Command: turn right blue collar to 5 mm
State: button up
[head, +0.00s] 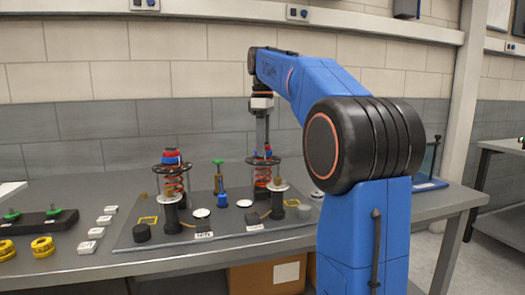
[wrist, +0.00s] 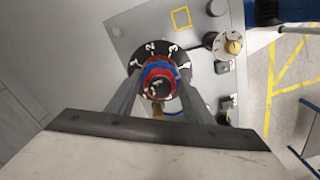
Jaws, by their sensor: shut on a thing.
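The right spring unit stands on the grey fixture plate, with an orange-red spring (head: 262,174) under a dark disc. My gripper (head: 263,147) reaches straight down onto its top. In the wrist view the two fingers of my gripper (wrist: 160,88) close on either side of the blue collar (wrist: 150,71). A red ring (wrist: 158,81) with a dark centre and white marks sits at the collar's middle. A dark dial disc (wrist: 138,58) with white numerals surrounds it. The fingers partly hide the disc, and I cannot read the collar's setting in millimetres.
A similar left spring unit (head: 173,177) with a blue and red top stands on the same plate (head: 140,243). Between them are a green-topped post (head: 218,162) and white discs. Small posts with pale dials (head: 278,187) stand in front. Yellow rings (head: 42,246) lie left.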

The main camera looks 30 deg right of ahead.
jog(key=m, duration=0.7)
jog(key=shift+m, duration=0.3)
jog(key=o, duration=1)
jog(key=shift+r, duration=3.45)
jog(key=shift+s, duration=0.1)
